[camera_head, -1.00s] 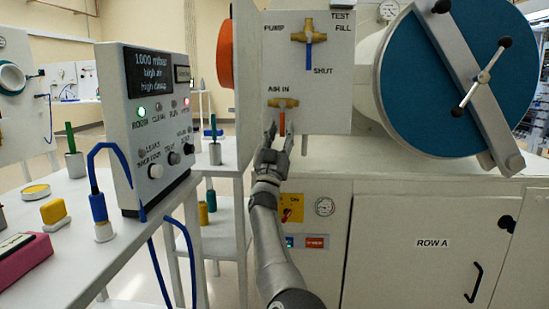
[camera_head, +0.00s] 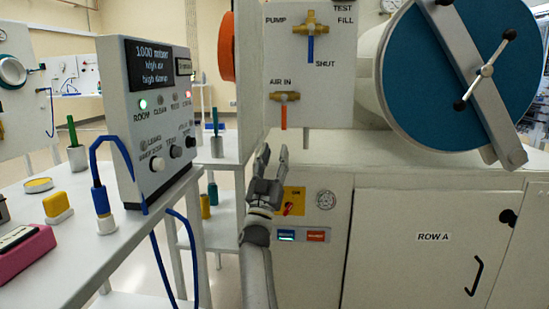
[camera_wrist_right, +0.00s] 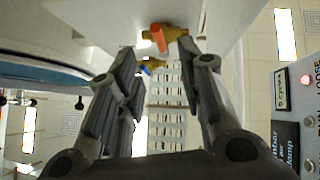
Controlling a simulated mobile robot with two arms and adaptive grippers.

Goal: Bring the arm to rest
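My right gripper (camera_head: 272,160) is open and empty in the head view, below the valve panel (camera_head: 335,75) and in front of the cabinet. The AIR IN valve (camera_head: 285,98) has a brass body and an orange handle that hangs straight down, just above and apart from my fingertips. In the right wrist view the fingers of my right gripper (camera_wrist_right: 155,75) are spread, with the orange handle (camera_wrist_right: 158,38) beyond them. The upper valve (camera_head: 311,30) has a blue handle pointing down toward SHUT. My left gripper is not in view.
A grey control box (camera_head: 150,115) with a display stands on the white bench (camera_head: 130,245) at left. A blue-tipped probe (camera_head: 101,205), a yellow block (camera_head: 57,207) and a pink box (camera_head: 22,250) are on the bench. A round blue door (camera_head: 440,65) is at right.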

